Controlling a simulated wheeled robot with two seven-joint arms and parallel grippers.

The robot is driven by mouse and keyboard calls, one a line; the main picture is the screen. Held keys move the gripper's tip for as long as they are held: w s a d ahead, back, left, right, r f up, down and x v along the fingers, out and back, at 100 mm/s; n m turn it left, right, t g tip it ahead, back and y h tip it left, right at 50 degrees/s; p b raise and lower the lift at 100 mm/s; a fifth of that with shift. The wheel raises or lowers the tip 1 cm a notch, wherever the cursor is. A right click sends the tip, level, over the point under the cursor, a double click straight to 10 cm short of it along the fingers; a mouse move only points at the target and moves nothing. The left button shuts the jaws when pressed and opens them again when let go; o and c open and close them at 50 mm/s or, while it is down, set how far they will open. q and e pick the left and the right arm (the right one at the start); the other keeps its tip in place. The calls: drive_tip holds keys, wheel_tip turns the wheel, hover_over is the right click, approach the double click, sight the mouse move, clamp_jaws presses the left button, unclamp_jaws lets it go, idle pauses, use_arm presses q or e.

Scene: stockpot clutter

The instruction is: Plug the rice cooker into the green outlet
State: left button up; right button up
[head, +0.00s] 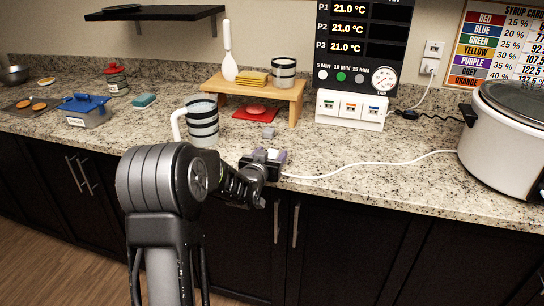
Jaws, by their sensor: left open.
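The white rice cooker (500,145) with a dark lid stands at the right end of the counter. Its white cord (400,163) runs left across the counter to my left gripper. The cord's end and plug are hidden or too small to make out at the gripper. My left gripper (264,157) is open, low over the counter's front edge. The white outlet box (350,121) stands at the back below the display panel. My right gripper is not in view.
A wooden stand (256,89) with a red cloth beneath is at the back. The counter before the outlet box is mostly clear.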

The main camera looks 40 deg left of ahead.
use_arm(q)
drive_tip(key=shift+c, duration=0.5)
clamp_jaws()
